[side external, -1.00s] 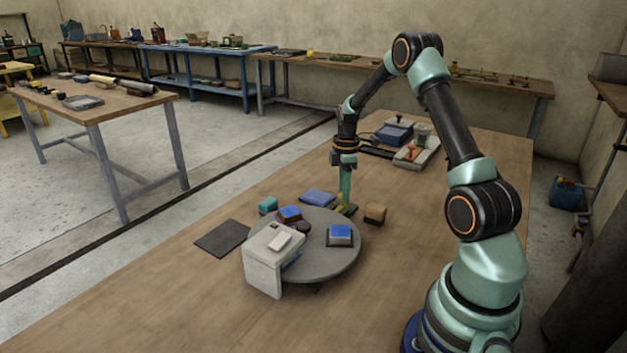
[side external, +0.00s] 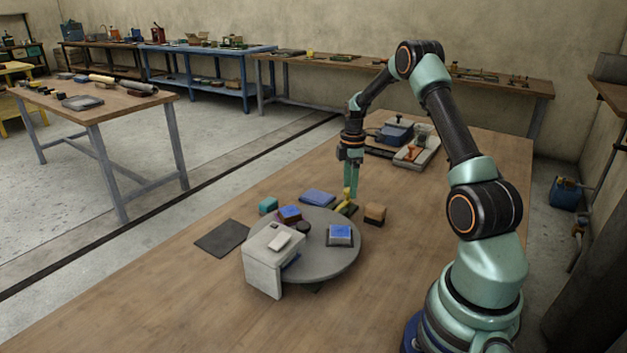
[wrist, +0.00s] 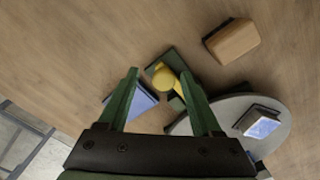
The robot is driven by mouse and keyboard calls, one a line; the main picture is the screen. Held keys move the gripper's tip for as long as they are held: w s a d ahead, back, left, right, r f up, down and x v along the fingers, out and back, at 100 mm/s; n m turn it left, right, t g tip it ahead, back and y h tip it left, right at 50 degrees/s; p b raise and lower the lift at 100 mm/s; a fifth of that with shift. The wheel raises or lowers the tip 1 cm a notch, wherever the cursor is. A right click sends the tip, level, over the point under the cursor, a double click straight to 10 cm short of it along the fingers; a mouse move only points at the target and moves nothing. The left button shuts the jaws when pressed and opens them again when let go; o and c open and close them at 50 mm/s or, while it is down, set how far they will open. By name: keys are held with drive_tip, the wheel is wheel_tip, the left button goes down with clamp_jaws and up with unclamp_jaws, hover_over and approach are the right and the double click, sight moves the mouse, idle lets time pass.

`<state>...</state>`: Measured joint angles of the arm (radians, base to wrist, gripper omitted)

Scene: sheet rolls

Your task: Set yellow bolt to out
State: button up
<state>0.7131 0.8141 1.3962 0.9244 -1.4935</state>
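The yellow bolt (side external: 346,195) stands at the far edge of the grey round turntable (side external: 345,262), on a dark green base. In the wrist view the yellow bolt (wrist: 164,79) shows a round knob and a yellow bar on the green base (wrist: 163,61). My gripper (side external: 352,194) is just above and beside the bolt in the side view. In the wrist view my gripper (wrist: 160,84) has its two green fingers spread apart, with the bolt in the gap beyond them. Nothing is held. The bolt's exact seat in its base is too small to tell.
A wooden block (side external: 375,213) sits right of the bolt, and a blue flat piece (side external: 317,197) lies left of it. The turntable carries blue-topped blocks (side external: 340,235) and a grey cover (side external: 265,265). A dark mat (side external: 222,239) lies left. The table's front left is clear.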

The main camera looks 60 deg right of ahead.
drive_tip(key=shift+a, duration=0.1)
drive_tip(key=shift+r, duration=0.1)
wheel_tip(320, 180, up, 12)
idle(0.6)
drive_tip(key=a+r+m+t+h, duration=0.15)
drive_tip(key=a+r, duration=0.25)
drive_tip(key=a, duration=0.5)
drive_tip(key=a+r+m+t+y, duration=0.1)
drive_tip(key=a+r+m, duration=0.3)
drive_tip(key=a, duration=0.5)
drive_tip(key=s+a+m+t, duration=0.3)
drive_tip(key=s+a, duration=0.6)
drive_tip(key=a, duration=0.5)
drive_tip(key=shift+s+a, duration=0.25)
drive_tip(key=shift+a, duration=0.05)
